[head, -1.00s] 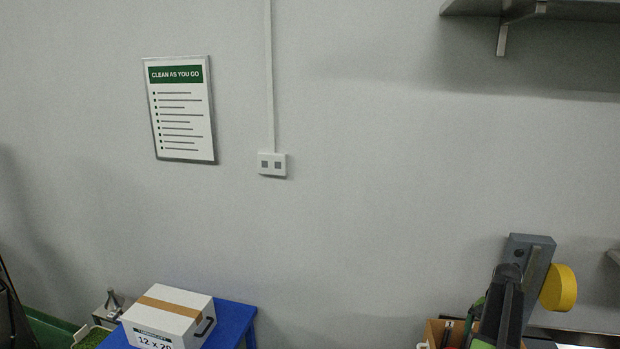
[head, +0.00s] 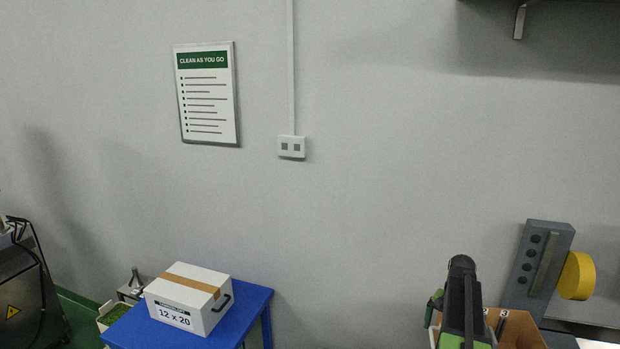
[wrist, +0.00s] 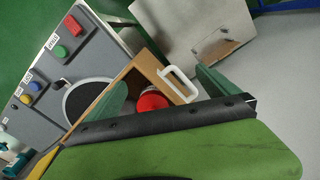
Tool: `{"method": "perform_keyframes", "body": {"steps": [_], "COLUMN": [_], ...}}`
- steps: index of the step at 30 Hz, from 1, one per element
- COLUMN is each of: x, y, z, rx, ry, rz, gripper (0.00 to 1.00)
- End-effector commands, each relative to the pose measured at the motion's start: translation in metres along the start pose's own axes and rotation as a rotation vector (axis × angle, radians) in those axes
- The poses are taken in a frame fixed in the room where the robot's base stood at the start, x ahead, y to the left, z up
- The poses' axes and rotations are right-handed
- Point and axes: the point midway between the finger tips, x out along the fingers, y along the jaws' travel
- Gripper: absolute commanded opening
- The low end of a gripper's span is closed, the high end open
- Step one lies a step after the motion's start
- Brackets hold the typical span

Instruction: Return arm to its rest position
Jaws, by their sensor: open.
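My gripper (wrist: 160,80) shows in the wrist view as two green fingers set apart beyond a black bar and a green body part. It looks open. A brown open-topped bin (wrist: 148,64) with a red round item (wrist: 151,102) and a white handle-shaped item (wrist: 180,84) shows behind and between the fingers; I cannot tell if anything touches. In the head view my black and green arm rises at the lower right, in front of a brown bin (head: 522,331); the fingertips cannot be made out there.
A blue table (head: 257,299) bears a white box (head: 190,297) marked 12 x 20. A dark machine (head: 30,290) stands at the left. A grey post (head: 538,268) with a yellow disc (head: 577,276) is right of my arm. A button panel (wrist: 45,88) shows in the wrist view.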

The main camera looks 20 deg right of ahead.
Motion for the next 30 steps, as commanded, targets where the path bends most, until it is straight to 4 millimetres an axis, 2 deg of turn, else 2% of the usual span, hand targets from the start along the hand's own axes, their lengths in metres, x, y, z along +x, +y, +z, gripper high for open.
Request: {"method": "perform_keyframes", "body": {"steps": [1,5,6,8,9,11,12,15,18,21,24,30], "x": [0.019,0.054,0.066,0.083,0.094,0.111,0.122,0.148,0.166,0.172,0.165,0.165], "y": [-0.027,-0.104,-0.129,-0.163,-0.184,-0.212,-0.227,-0.255,-0.265,-0.256,-0.240,-0.241], "z": [0.015,0.070,0.093,0.131,0.157,0.199,0.227,0.299,0.360,0.400,0.404,0.397], "rx": [-0.044,-0.184,-0.238,-0.324,-0.382,-0.474,-0.537,-0.697,-0.841,-0.959,-1.018,-1.070], "ry": [0.000,0.000,0.000,0.000,0.000,0.000,0.000,0.000,0.000,0.000,0.000,0.000], "rz": [0.000,0.000,0.000,0.000,0.000,-0.001,-0.001,-0.001,-0.001,-0.001,-0.001,-0.002], "gripper": [0.99,0.99,0.99,0.99,0.99,0.99,0.99,0.99,0.99,0.99,0.99,0.99]}}
